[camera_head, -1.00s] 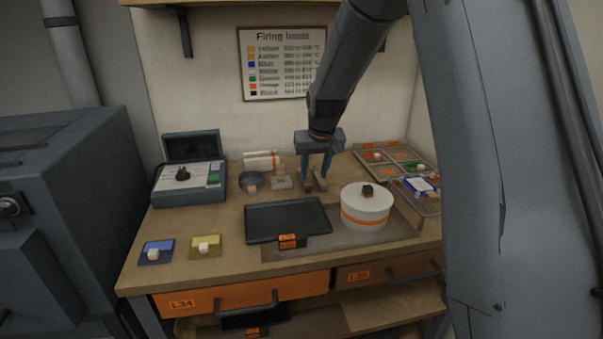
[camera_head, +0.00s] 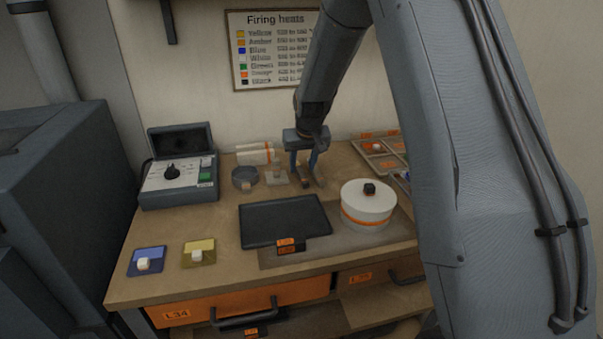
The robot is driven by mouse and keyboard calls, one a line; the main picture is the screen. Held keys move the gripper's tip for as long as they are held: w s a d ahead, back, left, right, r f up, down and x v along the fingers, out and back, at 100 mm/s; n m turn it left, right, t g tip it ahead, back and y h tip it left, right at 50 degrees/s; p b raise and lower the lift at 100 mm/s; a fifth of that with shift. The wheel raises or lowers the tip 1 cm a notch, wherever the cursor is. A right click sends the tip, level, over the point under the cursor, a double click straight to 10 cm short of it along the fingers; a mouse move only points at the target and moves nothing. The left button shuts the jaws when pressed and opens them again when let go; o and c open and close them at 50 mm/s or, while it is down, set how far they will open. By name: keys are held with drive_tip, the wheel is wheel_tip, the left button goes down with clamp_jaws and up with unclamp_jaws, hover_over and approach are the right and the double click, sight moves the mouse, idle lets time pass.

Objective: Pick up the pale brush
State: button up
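My gripper (camera_head: 307,176) points down over the back of the workbench, right of a small pale square piece with a knob (camera_head: 276,176). Its two blue fingers stand apart, with brownish ends or small brown pieces at their tips. I see nothing clearly held between them. I cannot make out a pale brush for certain; it may be too small to tell or hidden by my gripper or arm. Whether the fingertips touch the bench top is unclear.
A dark tray (camera_head: 283,222) and a white round pot (camera_head: 367,204) stand in front of my gripper. A dark round dish (camera_head: 245,178), white rolls (camera_head: 254,154) and a control box (camera_head: 178,180) are left. A compartment tray (camera_head: 379,157) is right, partly behind my arm.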

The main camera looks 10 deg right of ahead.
drive_tip(key=shift+p+x, duration=0.35)
drive_tip(key=shift+x, duration=1)
drive_tip(key=shift+f, duration=0.15)
clamp_jaws()
wheel_tip(320, 180, up, 10)
drive_tip(key=b, duration=0.3)
drive_tip(key=c, duration=0.9)
unclamp_jaws()
clamp_jaws()
wheel_tip(320, 180, up, 11)
drive_tip(key=p, duration=0.7)
hover_over(302, 173)
drive_tip(key=shift+s+a, duration=0.1)
